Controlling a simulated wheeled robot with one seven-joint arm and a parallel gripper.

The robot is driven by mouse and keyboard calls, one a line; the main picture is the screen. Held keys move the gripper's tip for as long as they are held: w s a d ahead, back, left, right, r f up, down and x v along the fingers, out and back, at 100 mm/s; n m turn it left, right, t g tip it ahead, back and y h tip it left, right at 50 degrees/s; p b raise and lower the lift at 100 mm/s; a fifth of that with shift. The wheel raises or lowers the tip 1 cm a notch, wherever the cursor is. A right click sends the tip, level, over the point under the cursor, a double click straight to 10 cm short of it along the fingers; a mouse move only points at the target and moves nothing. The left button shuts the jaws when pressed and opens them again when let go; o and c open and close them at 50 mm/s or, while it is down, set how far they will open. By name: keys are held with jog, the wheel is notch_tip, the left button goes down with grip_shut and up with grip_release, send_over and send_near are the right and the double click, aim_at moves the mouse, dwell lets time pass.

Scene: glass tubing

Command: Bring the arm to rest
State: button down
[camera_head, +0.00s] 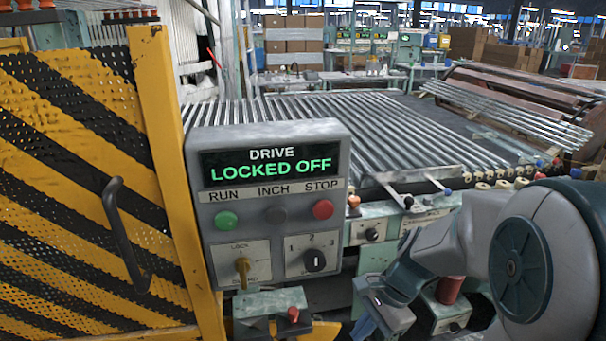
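My arm (545,255) comes in from the right edge, bent, with its forearm reaching down and left. My gripper (366,325) is at the bottom of the picture, right of the control box (268,205), and looks apart from it. Its fingertips are small, dark and partly cut off by the lower edge, so I cannot tell whether they are open or shut. The grey control box reads "DRIVE LOCKED OFF" in lit letters. It has a green button (226,220), a dark button (276,214), a red button (323,209), a brass key switch (243,270) and a black selector knob (314,260).
A yellow and black perforated guard (75,130) with a black handle (127,235) stands at the left. A red cylinder (449,290) and small machine boxes sit close to my forearm. Stacked cartons (293,40) stand far back.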

jog(key=s+d+r+n+t+h+p, duration=0.1)
jog(key=s+r+n+h+p, duration=0.1)
jog(key=s+r+n, duration=0.2)
jog(key=s+d+r+n+t+h+p, duration=0.2)
jog(key=s+r+n+h, duration=0.1)
jog(key=r+n, duration=0.5)
jog(key=shift+s+d+r+n+p, duration=0.3)
jog(key=shift+s+r+p, duration=0.1)
jog(key=shift+r, duration=0.1)
